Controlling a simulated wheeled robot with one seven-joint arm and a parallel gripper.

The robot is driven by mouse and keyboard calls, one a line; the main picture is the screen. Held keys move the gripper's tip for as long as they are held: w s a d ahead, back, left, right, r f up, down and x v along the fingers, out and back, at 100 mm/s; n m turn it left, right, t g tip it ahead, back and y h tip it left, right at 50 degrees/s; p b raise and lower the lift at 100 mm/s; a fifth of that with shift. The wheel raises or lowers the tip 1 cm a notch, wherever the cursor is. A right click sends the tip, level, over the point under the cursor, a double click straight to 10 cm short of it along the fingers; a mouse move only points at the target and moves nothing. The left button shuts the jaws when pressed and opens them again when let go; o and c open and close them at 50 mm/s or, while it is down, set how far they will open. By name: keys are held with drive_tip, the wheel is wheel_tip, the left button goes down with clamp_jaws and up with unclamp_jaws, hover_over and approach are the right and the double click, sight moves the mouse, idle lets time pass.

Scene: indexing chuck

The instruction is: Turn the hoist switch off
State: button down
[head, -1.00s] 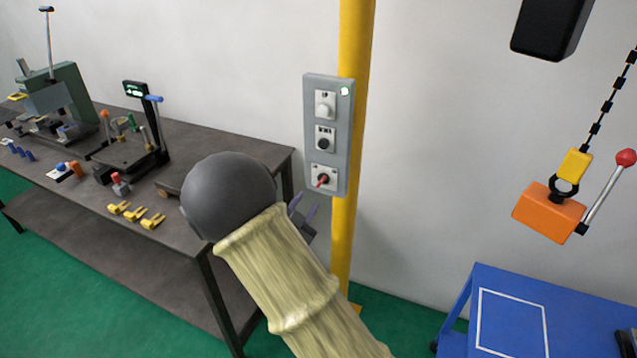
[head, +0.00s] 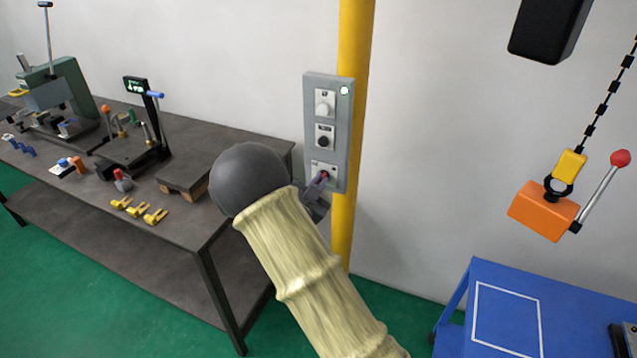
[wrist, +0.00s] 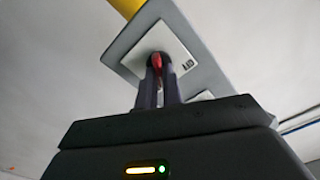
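The grey control panel (head: 342,130) is fixed to a yellow post and carries a column of three controls, with a pale round light near its top right. The lowest control is a switch with a red handle (wrist: 157,62) on a white plate (wrist: 174,46). My gripper (head: 318,183) is at this lowest switch. In the wrist view its two fingers (wrist: 158,80) stand on either side of the red handle, close to it. Whether they press on the handle cannot be told. The head view shows only a bit of red between the fingers.
The yellow post (head: 345,230) stands behind the panel. A dark workbench (head: 225,150) with fixtures and several yellow parts is at left. An orange block (head: 541,211) hangs from a chain at right, above a blue cart (head: 550,310). The wall beside the panel is bare.

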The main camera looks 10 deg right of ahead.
drive_tip(key=shift+n, duration=0.5)
drive_tip(key=n, duration=0.3)
drive_tip(key=n+p, duration=0.1)
drive_tip(key=n, duration=0.3)
drive_tip(key=n+p, duration=0.1)
drive_tip(key=n, duration=0.3)
drive_tip(key=shift+w+a, duration=0.15)
drive_tip(key=shift+a, duration=0.1)
idle(0.3)
drive_tip(key=c, duration=1.5)
unclamp_jaws()
drive_tip(key=shift+c, duration=0.2)
